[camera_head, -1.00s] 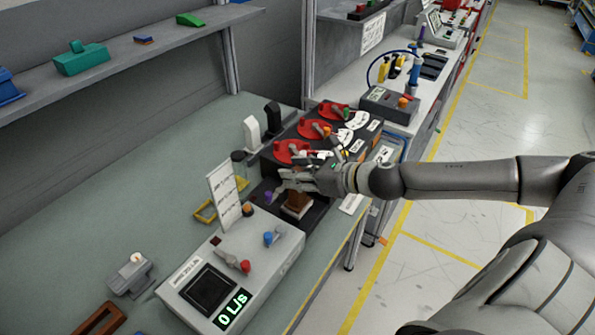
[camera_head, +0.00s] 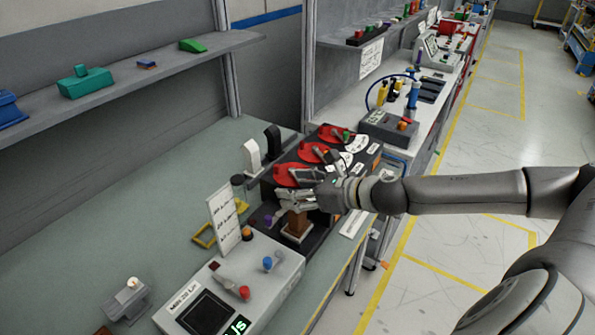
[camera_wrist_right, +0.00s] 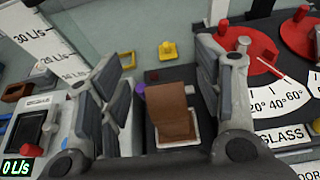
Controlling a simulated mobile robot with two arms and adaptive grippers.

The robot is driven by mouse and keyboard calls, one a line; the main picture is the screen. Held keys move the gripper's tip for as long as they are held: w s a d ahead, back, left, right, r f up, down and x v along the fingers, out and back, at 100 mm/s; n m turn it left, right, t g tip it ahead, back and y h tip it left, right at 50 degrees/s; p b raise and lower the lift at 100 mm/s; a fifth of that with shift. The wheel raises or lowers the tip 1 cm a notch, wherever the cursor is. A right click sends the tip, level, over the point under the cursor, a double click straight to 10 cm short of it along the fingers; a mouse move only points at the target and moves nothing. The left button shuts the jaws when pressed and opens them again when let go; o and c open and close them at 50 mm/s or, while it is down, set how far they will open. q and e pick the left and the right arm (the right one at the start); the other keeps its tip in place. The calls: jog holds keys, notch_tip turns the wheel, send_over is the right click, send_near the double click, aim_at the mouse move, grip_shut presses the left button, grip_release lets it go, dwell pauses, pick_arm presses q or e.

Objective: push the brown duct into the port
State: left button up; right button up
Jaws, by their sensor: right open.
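The brown duct (camera_head: 297,222) stands upright on the dark module, at a pale-rimmed port (camera_head: 291,241). In the right wrist view the duct (camera_wrist_right: 174,108) sits between my finger pads, with the port's white rim (camera_wrist_right: 196,140) showing around its lower end. I cannot tell how deep it sits. My right gripper (camera_head: 296,200) is open over the duct's upper part, partly hiding it. In the wrist view its fingers (camera_wrist_right: 165,95) stand apart on either side, with gaps to the duct. My left gripper is not in view.
Red dials (camera_head: 300,176) with levers stand just behind my right gripper. A white flow meter box (camera_head: 240,285) with a display stands in front, beside an upright scale card (camera_head: 223,218). A purple knob (camera_head: 268,220) is close to the duct's left.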

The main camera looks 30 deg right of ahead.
notch_tip(320, 180, up, 7)
dwell(0.5)
jog(key=shift+s, duration=0.1)
dwell(0.5)
